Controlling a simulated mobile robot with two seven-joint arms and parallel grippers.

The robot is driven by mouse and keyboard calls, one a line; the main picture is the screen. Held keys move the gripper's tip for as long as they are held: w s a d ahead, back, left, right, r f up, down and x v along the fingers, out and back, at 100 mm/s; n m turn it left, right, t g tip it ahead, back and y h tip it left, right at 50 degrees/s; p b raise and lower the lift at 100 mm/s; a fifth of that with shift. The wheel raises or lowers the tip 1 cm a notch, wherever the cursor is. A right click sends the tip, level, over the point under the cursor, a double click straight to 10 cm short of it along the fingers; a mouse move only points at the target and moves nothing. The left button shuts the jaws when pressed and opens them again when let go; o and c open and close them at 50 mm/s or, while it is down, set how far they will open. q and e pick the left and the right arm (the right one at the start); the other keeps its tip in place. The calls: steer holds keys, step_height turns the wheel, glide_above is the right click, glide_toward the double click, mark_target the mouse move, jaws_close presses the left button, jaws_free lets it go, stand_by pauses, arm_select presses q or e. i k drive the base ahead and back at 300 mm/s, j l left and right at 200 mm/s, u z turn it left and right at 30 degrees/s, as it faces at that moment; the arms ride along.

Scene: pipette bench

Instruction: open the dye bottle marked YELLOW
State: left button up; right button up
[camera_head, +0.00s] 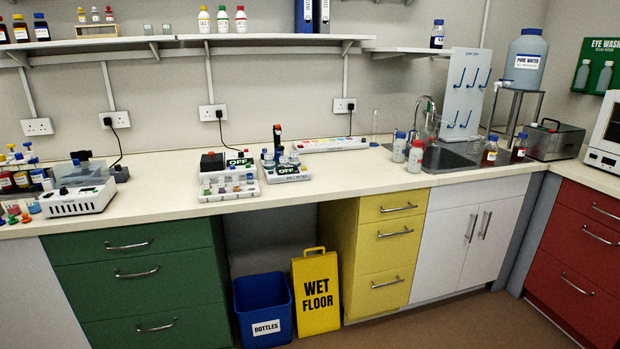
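Neither of my grippers is in view. No label reading YELLOW can be made out. A group of small dark bottles with blue and white labels (22,180) stands at the far left of the counter, partly cut off by the picture's edge; yellow and blue tops show above them. Small coloured pieces (13,210) sit in front of them. On the shelf, a white bottle with a yellow cap (204,20) stands beside a green-capped one (222,20) and a red-capped one (241,20). Their labels are too small to read.
A white device (78,200) stands right of the bottle group. Two devices showing OFF (240,162) (288,170) stand mid-counter. Bare counter (160,185) lies between the left devices.

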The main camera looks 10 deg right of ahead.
mark_target(490, 149)
steer(key=l, duration=0.65)
steer(key=l+z, duration=0.1)
steer(key=l, duration=0.55)
steer(key=i+l, duration=0.1)
steer(key=l, duration=0.55)
steer(key=l+z, duration=0.1)
steer(key=l, duration=0.55)
steer(key=i+l, duration=0.1)
steer(key=l, duration=0.55)
steer(key=l+z, duration=0.1)
steer(key=l, duration=0.55)
steer(key=i+l, duration=0.15)
steer(key=l, duration=0.45)
steer(key=i+l+z, duration=0.1)
steer(key=l, duration=0.55)
